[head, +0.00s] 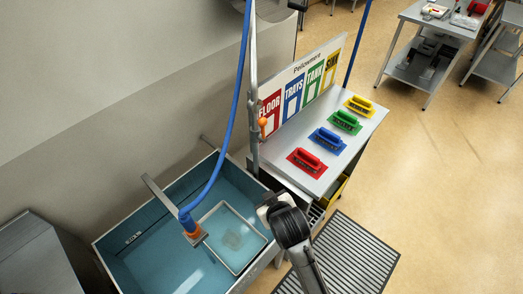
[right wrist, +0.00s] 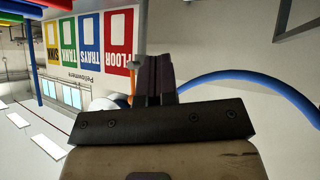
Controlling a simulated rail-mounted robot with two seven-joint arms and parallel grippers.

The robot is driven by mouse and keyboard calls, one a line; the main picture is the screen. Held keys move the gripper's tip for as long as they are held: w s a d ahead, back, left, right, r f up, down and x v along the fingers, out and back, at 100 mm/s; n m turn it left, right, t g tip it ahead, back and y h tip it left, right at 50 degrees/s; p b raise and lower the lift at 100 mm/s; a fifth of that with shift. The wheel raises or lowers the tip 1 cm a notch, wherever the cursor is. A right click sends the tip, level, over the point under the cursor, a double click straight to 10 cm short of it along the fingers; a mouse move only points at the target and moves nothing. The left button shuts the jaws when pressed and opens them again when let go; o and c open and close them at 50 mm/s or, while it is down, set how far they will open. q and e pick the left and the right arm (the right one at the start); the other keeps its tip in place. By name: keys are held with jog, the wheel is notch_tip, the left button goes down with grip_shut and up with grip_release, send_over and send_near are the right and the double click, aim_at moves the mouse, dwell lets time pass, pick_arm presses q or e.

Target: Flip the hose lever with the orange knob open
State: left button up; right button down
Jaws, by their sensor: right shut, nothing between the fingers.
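The orange knob (head: 263,122) shows in the head view beside the upright metal pipe (head: 253,85), in front of the red FLOOR panel. The lever's own position is too small to tell. In the right wrist view a small orange part (right wrist: 133,73), probably this knob, shows just left of the fingers and is partly hidden. My right gripper (head: 266,200) is over the right edge of the sink, below the knob in the picture and apart from it. In the right wrist view its dark fingers (right wrist: 155,80) are together and empty. My left gripper is not in view.
A blue hose (head: 239,95) hangs to an orange-ended nozzle (head: 192,232) over the blue sink (head: 125,240). A metal bench (head: 350,125) right of the pipe carries red, blue, green and yellow brushes. A floor grate (head: 350,260) lies at lower right.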

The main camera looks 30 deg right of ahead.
aim_at(263, 130)
jog(key=w+d+r+n+t+h, duration=0.1)
jog(key=w+d+r+n+t, duration=0.1)
jog(key=w+n, duration=0.3)
jog(key=w+d+r+n+t+h+p, duration=0.1)
jog(key=w+d+r+n+t, duration=0.1)
jog(key=w, duration=0.4)
jog(key=w+d+r+n+t+h+p, duration=0.1)
jog(key=w+d+r+n+t, duration=0.1)
jog(key=n, duration=0.5)
jog(key=shift+w+d+r+n+t+h, duration=0.2)
jog(key=shift+w+d+t, duration=0.15)
jog(key=shift+w+d, duration=0.35)
jog(key=shift+w+d+r+n+t+h, duration=0.1)
jog(key=shift+w+d+t+h, duration=0.2)
jog(key=shift+w, duration=0.65)
jog(key=shift+w+d, duration=0.15)
jog(key=shift+d, duration=0.15)
